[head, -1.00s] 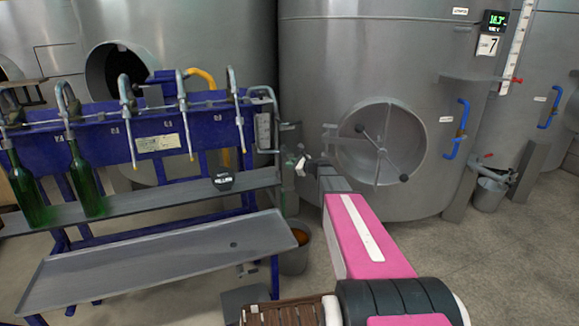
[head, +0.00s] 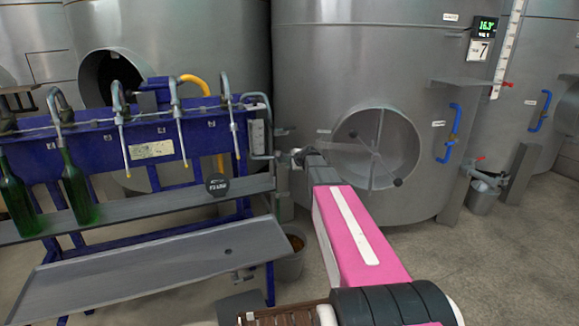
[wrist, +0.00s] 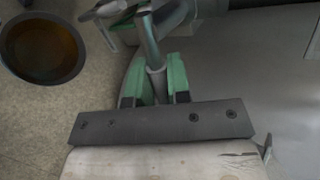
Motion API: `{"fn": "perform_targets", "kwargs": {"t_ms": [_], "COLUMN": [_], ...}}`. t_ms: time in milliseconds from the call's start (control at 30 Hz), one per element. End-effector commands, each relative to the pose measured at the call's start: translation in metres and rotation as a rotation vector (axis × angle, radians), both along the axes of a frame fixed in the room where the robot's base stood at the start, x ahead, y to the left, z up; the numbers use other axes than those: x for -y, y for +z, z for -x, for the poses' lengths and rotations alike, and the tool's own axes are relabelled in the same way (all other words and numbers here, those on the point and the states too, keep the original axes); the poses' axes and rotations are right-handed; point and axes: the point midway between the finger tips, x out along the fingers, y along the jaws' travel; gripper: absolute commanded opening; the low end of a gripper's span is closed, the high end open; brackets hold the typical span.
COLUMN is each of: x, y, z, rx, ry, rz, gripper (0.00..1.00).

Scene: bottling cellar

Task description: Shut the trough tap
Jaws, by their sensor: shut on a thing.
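My gripper (wrist: 154,86) has green fingers shut on a grey metal lever, the trough tap's handle (wrist: 156,83), in the wrist view. The lever stands between the two fingers and runs up to a thicker metal pipe at the top of that view. In the head view my gripper (head: 297,157) is at the right end of the blue filling bench, beside its bent side pipe. It is small there, and my wrist hides much of the tap.
The blue bench (head: 90,128) holds two green bottles at left. A bucket (head: 291,262) with brownish liquid stands below the gripper; it also shows in the wrist view (wrist: 44,16). A steel tank (head: 340,60) with a round hatch stands close behind. Floor at right is open.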

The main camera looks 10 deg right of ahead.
Motion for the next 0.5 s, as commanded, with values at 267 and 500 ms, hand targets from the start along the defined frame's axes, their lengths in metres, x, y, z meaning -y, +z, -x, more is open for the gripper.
{"fn": "perform_targets", "kwargs": {"t_ms": [267,500], "x": [-0.0002,0.0002], "y": [0.0061,0.0079], "z": [0.0005,0.0004], "rx": [0.028,0.037], "ry": [0.001,0.001], "rz": [0.14,0.19], "gripper": [0.0,0.0]}}
